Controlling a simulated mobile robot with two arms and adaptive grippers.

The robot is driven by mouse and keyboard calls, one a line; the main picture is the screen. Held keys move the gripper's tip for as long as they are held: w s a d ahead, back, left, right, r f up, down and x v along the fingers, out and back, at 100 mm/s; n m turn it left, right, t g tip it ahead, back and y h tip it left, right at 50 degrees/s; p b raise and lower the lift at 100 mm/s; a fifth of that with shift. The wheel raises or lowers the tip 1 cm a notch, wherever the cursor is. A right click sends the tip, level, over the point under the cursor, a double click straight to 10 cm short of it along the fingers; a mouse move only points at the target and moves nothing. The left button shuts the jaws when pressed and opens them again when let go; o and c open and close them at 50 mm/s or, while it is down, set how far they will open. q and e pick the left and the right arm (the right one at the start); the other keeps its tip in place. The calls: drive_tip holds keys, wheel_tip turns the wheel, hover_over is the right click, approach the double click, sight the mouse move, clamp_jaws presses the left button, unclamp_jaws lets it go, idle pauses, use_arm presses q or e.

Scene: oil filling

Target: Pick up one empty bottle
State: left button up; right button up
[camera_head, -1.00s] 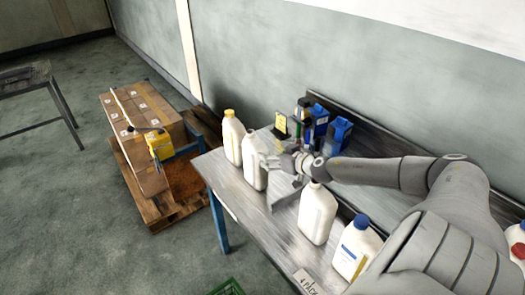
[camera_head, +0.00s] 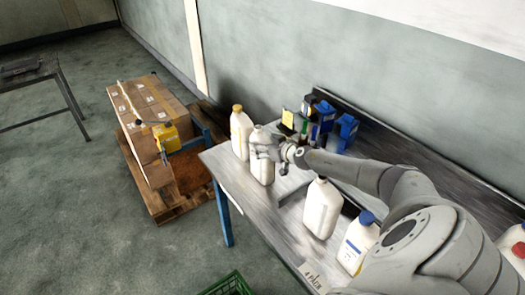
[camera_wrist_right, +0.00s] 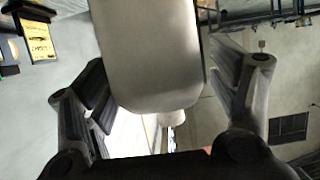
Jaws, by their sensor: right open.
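A plain white bottle (camera_head: 262,170) stands upright on the metal table, second from the far left end. My right gripper (camera_head: 263,148) is open at its upper part. In the right wrist view my right gripper's (camera_wrist_right: 165,95) two fingers stand on either side of a white bottle body (camera_wrist_right: 150,60), with a visible gap on the right; contact on the left is unclear. A white bottle with a yellow cap (camera_head: 241,138) stands just beyond it. Another plain white bottle (camera_head: 321,210) stands nearer. My left gripper is not in view.
A blue-capped labelled bottle (camera_head: 357,245) stands near the front of the table (camera_head: 230,178). Blue cartons (camera_head: 345,132) stand by the wall. A green crate (camera_head: 228,285) is on the floor.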

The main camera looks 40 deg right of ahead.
drive_tip(key=shift+x, duration=0.9)
drive_tip(key=shift+s, duration=0.1)
drive_tip(key=shift+c, duration=0.9)
drive_tip(key=c, duration=1)
drive_tip(key=shift+c, duration=0.3)
drive_tip(key=shift+r, duration=0.1)
